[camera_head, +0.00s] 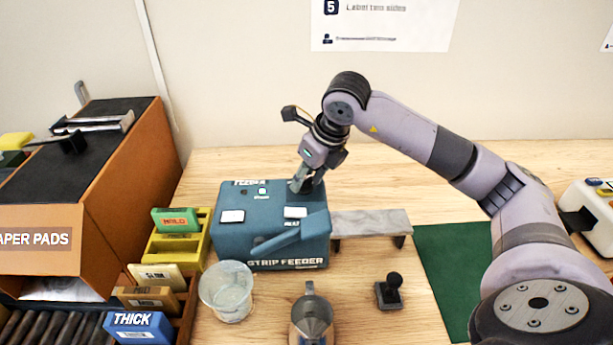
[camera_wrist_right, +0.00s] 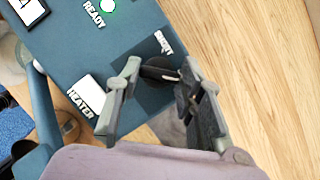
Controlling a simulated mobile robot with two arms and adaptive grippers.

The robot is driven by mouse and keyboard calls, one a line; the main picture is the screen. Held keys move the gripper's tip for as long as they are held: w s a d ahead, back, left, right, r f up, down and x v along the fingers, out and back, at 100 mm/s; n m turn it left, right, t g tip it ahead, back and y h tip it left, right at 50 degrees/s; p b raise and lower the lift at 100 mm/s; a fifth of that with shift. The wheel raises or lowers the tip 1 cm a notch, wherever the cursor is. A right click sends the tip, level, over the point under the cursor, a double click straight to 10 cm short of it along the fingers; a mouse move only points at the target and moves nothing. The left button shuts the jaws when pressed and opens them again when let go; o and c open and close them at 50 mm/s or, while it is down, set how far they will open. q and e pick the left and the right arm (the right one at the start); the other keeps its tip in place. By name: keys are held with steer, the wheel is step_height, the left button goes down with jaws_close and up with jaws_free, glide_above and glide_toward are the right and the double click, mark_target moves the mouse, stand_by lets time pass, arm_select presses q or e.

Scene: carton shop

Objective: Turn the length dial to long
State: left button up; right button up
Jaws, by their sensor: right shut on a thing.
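The strip feeder (camera_head: 262,256) is a blue-teal box on the wooden bench. It also shows in the wrist view (camera_wrist_right: 75,45). The length dial (camera_wrist_right: 160,74) is a dark round knob with a bar across it, at a corner of the feeder's top. A white label reading "SHORT" (camera_wrist_right: 163,42) lies beside the dial; no "LONG" label is readable. My right gripper (camera_head: 303,184) points down on the dial from above. In the wrist view its two fingers (camera_wrist_right: 160,82) stand on either side of the knob and are closed on it. My left gripper is not in view.
The feeder top has a green ready light (camera_wrist_right: 108,6) and a white heater switch (camera_wrist_right: 91,92). A clear cup (camera_head: 226,292), a metal jug (camera_head: 311,318) and a black-knobbed stamp (camera_head: 390,292) stand in front. A grey shelf (camera_head: 371,222) adjoins the feeder at right.

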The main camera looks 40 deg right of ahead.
steer(key=o, duration=1.2)
steer(key=shift+c, duration=0.2)
steer(key=v, duration=1.2)
